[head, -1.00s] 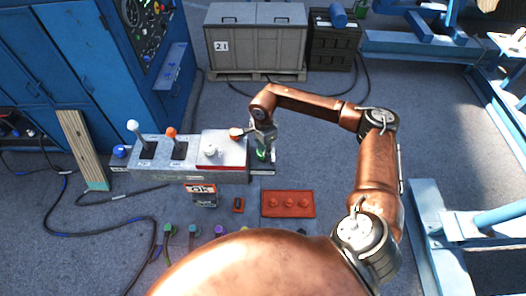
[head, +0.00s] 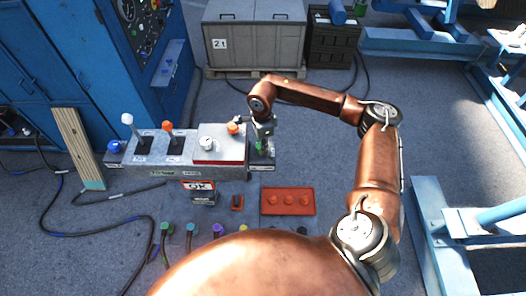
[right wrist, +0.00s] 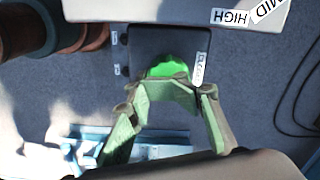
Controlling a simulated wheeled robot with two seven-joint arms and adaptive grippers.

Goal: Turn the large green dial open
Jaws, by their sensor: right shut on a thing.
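The large green dial (right wrist: 168,69) sits on a dark plate at the right end of the grey console (head: 185,171). In the right wrist view it shows as a bright green round edge, partly hidden by the fingers. My right gripper (head: 262,147) reaches down onto the dial from above, and its fingers are shut on it. In the right wrist view the gripper (right wrist: 168,88) has its pale green finger pads around the dial's near side. A small label on the plate beside the dial is too blurred to read. My left gripper is not in view.
Beside the dial the console carries an orange knob (head: 233,128), a white knob (head: 207,143), two levers and a blue knob (head: 114,147). A grey crate (head: 256,43) stands behind.

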